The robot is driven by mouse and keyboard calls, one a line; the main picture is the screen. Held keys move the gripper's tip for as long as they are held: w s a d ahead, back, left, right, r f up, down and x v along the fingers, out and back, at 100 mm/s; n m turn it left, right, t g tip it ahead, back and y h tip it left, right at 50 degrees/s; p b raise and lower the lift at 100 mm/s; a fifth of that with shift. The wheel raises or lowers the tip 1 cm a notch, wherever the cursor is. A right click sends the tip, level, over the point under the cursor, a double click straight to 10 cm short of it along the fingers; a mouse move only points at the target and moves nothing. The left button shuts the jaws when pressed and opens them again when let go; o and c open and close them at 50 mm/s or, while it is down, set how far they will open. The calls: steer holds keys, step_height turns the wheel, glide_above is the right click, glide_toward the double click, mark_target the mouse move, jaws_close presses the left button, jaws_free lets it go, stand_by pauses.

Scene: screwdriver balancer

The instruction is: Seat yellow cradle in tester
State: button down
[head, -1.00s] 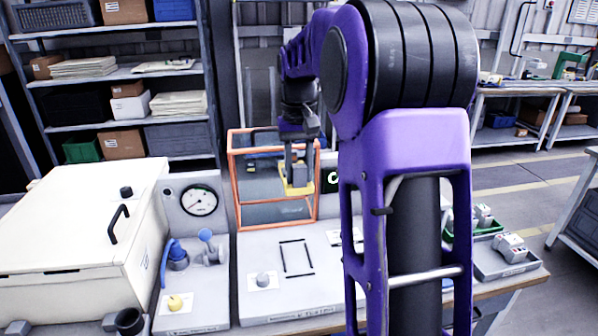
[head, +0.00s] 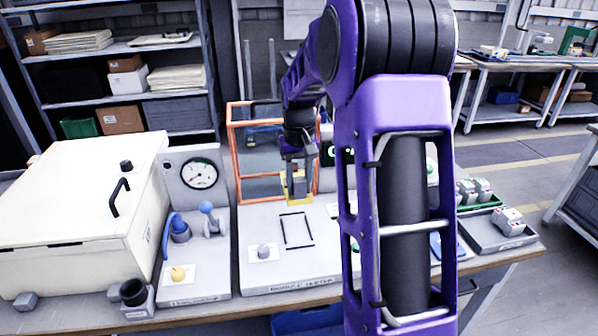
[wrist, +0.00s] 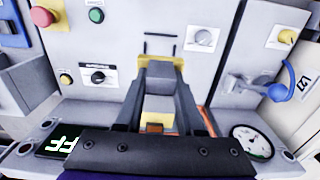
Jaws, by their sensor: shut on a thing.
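The yellow cradle (head: 297,201) hangs under my gripper (head: 297,175), with a grey block in it. In the wrist view, yellow parts of the cradle (wrist: 178,62) show at the fingertips, and my gripper (wrist: 158,85) is shut on the cradle with its load. The tester (head: 255,222) is a grey bench unit with an orange-framed guard (head: 232,150) at its back. A black rectangular outline (head: 299,231) on its top lies in front of the cradle; part of it shows beyond the fingers in the wrist view. Contact under the cradle cannot be told.
A gauge panel (head: 199,174) with blue fittings stands left of the tester. A cream lidded box (head: 75,205) stands farther left. Grey trays of parts (head: 497,232) lie at the right. The wrist view shows knobs and buttons (wrist: 97,75) on the tester. My arm hides its right part.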

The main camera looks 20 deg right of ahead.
step_height(320, 180, down, 14)
steer(key=b, duration=0.9)
steer(key=shift+r, duration=0.2)
steer(key=shift+f, duration=0.45)
stand_by(0.8)
steer(key=shift+c, duration=2.2)
jaws_free()
step_height(320, 180, up, 17)
steer(key=p, duration=0.2)
steer(key=shift+r+p, duration=0.2)
steer(key=shift+p, duration=0.2)
